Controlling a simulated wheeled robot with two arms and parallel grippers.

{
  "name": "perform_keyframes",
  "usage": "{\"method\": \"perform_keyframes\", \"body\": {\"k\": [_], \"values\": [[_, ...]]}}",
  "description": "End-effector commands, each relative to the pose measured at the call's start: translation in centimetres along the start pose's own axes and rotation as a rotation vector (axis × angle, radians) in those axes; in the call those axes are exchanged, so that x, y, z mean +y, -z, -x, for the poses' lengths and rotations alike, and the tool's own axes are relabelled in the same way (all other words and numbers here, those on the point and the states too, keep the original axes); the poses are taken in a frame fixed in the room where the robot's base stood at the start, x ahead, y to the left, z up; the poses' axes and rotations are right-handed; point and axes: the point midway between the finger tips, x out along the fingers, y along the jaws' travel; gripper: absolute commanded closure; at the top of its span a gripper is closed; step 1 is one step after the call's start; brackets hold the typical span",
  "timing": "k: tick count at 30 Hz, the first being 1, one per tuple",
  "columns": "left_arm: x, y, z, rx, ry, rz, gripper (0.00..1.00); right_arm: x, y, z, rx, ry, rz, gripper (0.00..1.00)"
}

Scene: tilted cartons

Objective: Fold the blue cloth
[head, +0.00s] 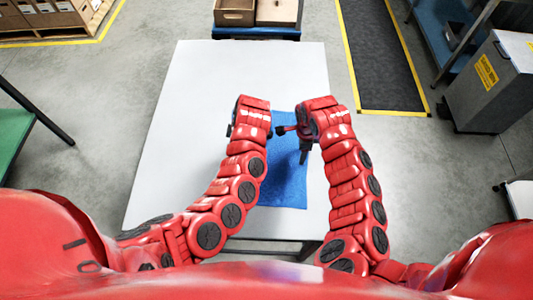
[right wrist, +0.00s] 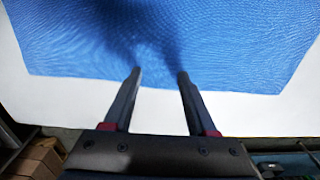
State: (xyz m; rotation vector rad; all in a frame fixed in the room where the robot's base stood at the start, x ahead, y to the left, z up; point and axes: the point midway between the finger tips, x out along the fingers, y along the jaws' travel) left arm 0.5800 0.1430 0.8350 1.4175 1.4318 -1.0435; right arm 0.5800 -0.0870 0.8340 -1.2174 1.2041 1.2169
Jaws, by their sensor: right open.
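The blue cloth (head: 285,188) lies flat and spread out on the white table (head: 190,110), between my two arms. It also fills the upper part of the right wrist view (right wrist: 200,40), with one edge running just below my fingertips. My right gripper (right wrist: 159,73) is open and empty, its two fingers apart over the cloth near that edge; I cannot tell whether they touch it. In the head view the right gripper (head: 304,152) points down over the cloth. My left gripper (head: 231,130) is mostly hidden behind its own arm, near the cloth's left side; its jaws cannot be made out.
The table is clear to the left of the cloth and beyond it. Cardboard boxes (head: 235,12) stand past the table's far edge. A grey cabinet (head: 490,85) stands at the right, and a green surface (head: 14,140) is at the left.

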Motion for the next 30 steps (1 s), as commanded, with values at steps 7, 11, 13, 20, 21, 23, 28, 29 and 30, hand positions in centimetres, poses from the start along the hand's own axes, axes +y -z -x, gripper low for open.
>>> {"method": "perform_keyframes", "body": {"k": [7,11,13,20,21,23,28,29,30], "values": [[0.0,-0.09,-0.31,0.0,0.0,0.0,0.43,0.0,-0.01,-0.32,0.0,0.0,0.001,0.43],[-0.01,-0.08,-0.27,0.0,0.0,-0.001,0.43,0.01,-0.01,-0.28,0.0,0.0,0.001,0.43],[-0.01,-0.1,-0.33,0.0,0.001,-0.001,0.43,0.02,-0.01,-0.29,0.0,0.0,0.001,0.43],[-0.02,-0.12,-0.38,0.0,0.001,-0.001,0.52,0.03,-0.01,-0.31,0.0,-0.001,0.001,0.53],[-0.02,-0.12,-0.38,0.0,0.001,-0.001,0.56,0.03,-0.01,-0.32,0.0,-0.001,0.001,0.56],[-0.02,-0.12,-0.38,0.0,0.001,-0.001,0.61,0.03,-0.01,-0.32,0.0,-0.001,0.001,0.62],[-0.03,-0.13,-0.39,0.0,0.001,-0.001,0.77,0.03,-0.01,-0.32,0.0,-0.001,0.001,0.77],[-0.03,-0.13,-0.39,0.0,0.001,-0.001,0.79,0.03,-0.01,-0.32,0.0,-0.001,0.001,0.8],[-0.03,-0.13,-0.39,0.0,0.001,-0.001,0.83,0.03,0.0,-0.33,0.0,-0.001,0.001,0.83]]}}
